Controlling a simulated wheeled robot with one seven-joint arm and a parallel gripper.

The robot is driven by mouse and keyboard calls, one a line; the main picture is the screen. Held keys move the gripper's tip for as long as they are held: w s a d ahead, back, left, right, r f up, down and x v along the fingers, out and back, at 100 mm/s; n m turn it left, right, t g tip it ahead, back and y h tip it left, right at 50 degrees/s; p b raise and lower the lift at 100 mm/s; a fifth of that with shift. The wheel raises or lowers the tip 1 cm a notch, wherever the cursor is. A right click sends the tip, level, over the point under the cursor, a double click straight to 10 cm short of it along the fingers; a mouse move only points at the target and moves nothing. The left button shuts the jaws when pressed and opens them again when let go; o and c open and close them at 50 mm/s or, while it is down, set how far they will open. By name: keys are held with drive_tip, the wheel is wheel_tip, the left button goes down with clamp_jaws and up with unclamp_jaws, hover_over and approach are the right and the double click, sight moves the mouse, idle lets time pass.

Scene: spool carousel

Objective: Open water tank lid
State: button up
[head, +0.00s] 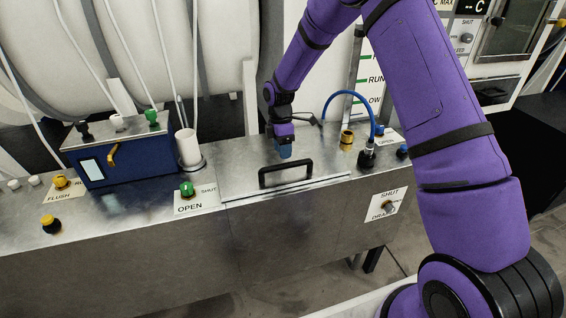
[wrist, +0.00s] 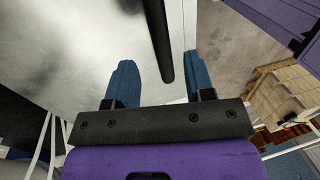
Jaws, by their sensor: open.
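The water tank lid (head: 240,180) is a flat metal panel in the tank top, lying closed in the head view. Its black handle (head: 287,166) is a raised bar near the front edge. My gripper (head: 285,152) is just above and behind the handle in the head view. In the wrist view, my gripper's blue fingers (wrist: 160,68) are apart, and the black handle bar (wrist: 158,40) shows between them in the picture. The fingers hold nothing. I cannot tell whether the handle is at fingertip depth or lower.
A blue box (head: 120,160) and a white cup (head: 188,147) stand left of the lid. A green knob (head: 187,188) is at its left front. A brass fitting (head: 347,137) and a blue hose (head: 350,93) stand to the right. The floor in front is clear.

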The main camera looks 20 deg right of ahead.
drive_tip(key=shift+s+f, duration=0.25)
drive_tip(key=shift+f, duration=1)
drive_tip(key=shift+s+f, duration=0.25)
drive_tip(key=shift+f, duration=0.95)
clamp_jaws()
